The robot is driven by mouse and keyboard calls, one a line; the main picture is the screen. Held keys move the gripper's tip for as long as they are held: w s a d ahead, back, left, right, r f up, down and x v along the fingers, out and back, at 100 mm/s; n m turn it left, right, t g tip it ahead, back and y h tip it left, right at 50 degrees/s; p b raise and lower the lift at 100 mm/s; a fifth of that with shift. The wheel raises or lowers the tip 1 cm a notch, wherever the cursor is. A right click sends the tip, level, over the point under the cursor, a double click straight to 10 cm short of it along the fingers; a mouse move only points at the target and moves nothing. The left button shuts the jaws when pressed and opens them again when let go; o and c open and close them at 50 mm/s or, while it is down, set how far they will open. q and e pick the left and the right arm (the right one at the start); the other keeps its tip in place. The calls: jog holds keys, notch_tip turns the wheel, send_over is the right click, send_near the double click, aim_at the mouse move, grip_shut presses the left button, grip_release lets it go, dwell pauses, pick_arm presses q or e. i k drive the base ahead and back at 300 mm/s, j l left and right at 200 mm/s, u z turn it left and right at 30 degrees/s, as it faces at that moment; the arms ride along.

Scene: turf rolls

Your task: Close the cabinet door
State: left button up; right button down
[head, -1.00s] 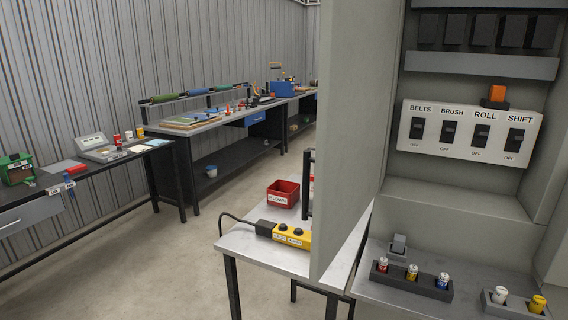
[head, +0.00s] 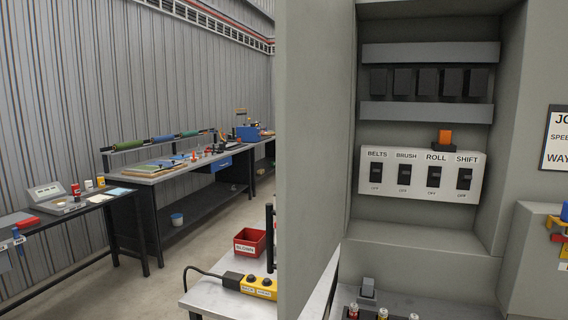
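The grey cabinet (head: 430,232) stands open at the right, with a switch panel (head: 420,197) labelled BELTS, BRUSH, ROLL and SHIFT inside it. The levers sit above OFF marks. The cabinet door (head: 305,150) is a tall grey slab swung out toward me at the cabinet's left side. Its upper and lower ends run out of view. Neither of my grippers shows in the head view.
Left of the door, a small table holds a red bin (head: 251,243) and a yellow button box (head: 259,287) with a black cable. Workbenches (head: 165,174) line the corrugated wall. Open floor (head: 140,275) lies at the left.

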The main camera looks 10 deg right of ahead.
aim_at(314, 38)
jog(key=i+j+z, duration=0.3)
jog(key=z, duration=0.15)
jog(key=i+j+z, duration=0.3)
jog(key=j+z, duration=0.15)
jog(key=i+j+z, duration=0.2)
jog(key=j+z, duration=0.2)
jog(key=j, duration=0.15)
